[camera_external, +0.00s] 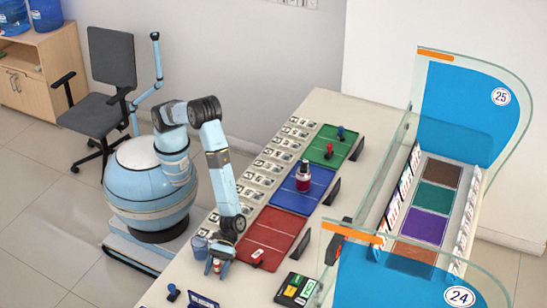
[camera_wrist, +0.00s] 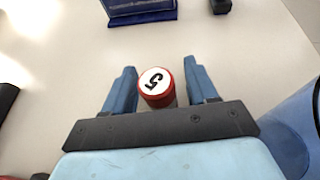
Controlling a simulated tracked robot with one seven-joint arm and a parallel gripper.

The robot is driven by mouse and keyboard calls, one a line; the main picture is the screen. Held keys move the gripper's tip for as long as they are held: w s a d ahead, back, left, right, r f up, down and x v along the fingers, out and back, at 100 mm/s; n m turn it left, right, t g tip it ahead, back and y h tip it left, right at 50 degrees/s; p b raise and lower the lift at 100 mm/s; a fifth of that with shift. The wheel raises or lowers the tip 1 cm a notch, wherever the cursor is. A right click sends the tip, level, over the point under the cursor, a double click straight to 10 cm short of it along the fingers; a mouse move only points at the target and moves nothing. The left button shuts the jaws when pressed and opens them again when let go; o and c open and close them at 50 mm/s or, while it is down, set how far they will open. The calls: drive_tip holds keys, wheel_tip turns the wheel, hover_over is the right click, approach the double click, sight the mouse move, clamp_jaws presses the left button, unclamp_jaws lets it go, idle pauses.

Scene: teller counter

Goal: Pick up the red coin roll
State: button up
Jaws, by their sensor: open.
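The red coin roll (camera_wrist: 157,88) stands upright on the counter, with a white top marked 5 and a red rim. In the wrist view it sits between the two blue fingers of my gripper (camera_wrist: 161,70). The fingers are open, with a gap showing on each side of the roll. In the external view my gripper (camera_external: 219,265) is low over the near part of the counter, and the roll (camera_external: 216,267) shows small between the fingers. The roll's lower part is mostly hidden in the wrist view.
A blue cup (camera_external: 200,245) stands close beside my gripper; it also shows at the right in the wrist view (camera_wrist: 297,130). A red mat (camera_external: 281,228) and a black tray (camera_external: 296,289) lie to the right. A dark blue holder (camera_external: 202,300) lies nearer the camera.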

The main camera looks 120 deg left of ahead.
clamp_jaws()
idle(0.4)
